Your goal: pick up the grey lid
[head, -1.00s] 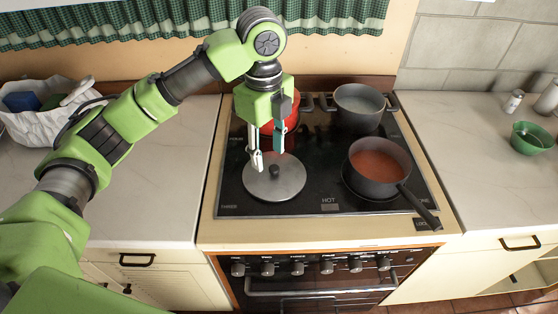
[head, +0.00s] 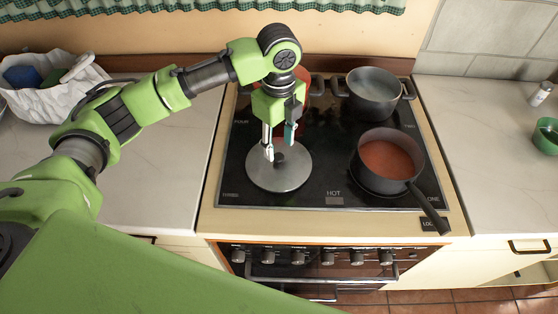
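The grey lid (head: 262,178) is a flat round disc with a dark knob in its middle. It lies on the front left of the black hob (head: 320,196) in the head view. My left gripper (head: 280,148) points down over the lid with its two fingers apart. The fingertips are close to the knob, one to each side of it in the picture, and partly hide the lid's far half. I cannot tell whether they touch the knob. My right gripper is not in view.
A red pot (head: 315,84) stands behind my gripper, partly hidden. A grey pot (head: 372,110) stands at the back right. A saucepan of red sauce (head: 388,160) is at the front right, its handle towards me. A white bag (head: 38,105) and green bowl (head: 546,138) are on the side counters.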

